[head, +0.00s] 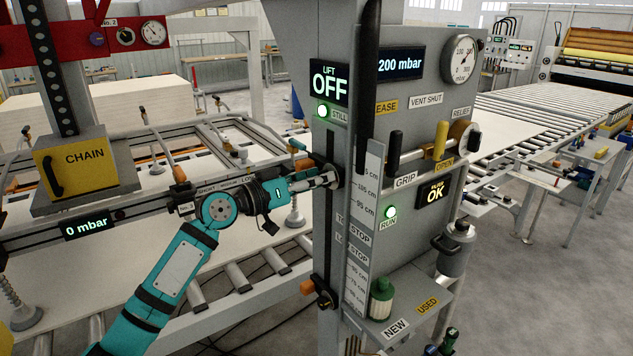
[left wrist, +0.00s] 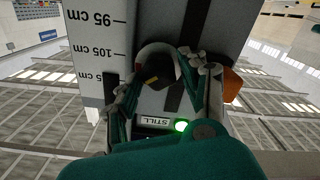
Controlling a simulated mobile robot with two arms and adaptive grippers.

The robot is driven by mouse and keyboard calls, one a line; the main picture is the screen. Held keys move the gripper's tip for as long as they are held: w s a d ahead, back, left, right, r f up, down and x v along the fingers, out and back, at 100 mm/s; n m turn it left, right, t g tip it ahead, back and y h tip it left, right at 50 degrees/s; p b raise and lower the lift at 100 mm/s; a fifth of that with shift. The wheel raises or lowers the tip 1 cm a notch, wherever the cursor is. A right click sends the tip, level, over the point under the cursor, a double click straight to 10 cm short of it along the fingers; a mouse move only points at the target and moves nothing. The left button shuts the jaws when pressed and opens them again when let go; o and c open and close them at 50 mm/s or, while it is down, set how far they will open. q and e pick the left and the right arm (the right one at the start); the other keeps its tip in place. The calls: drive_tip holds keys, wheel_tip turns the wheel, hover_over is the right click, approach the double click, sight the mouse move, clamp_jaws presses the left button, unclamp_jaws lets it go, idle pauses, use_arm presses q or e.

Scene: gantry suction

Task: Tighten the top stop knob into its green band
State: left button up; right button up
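The top stop knob (left wrist: 160,66) shows in the left wrist view as a dark round knob with a pale grey rim and a small yellow mark. It sits on the slotted side of the grey column, by the stop's orange block (head: 304,164). My left gripper (head: 328,178) reaches it from the left, its fingers on both sides of the knob and seemingly closed on it; in the left wrist view the fingers (left wrist: 160,85) flank it. I cannot make out a green band; the fingers hide part of the knob. My right gripper is not in view.
The lower stop (head: 325,299) sits further down the same slot. A height scale (head: 365,215) runs along the column. The lift display (head: 329,82) reads OFF, with a green STILL lamp (head: 322,111). A shelf (head: 437,301) with a green-and-white cup (head: 381,300) juts out low.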

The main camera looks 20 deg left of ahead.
use_arm(q)
drive_tip(key=shift+o, duration=1.2)
drive_tip(key=shift+s+a, duration=0.1)
drive_tip(key=v, duration=1.1)
drive_tip(key=shift+s+a, duration=0.25)
drive_tip(key=shift+s, duration=0.05)
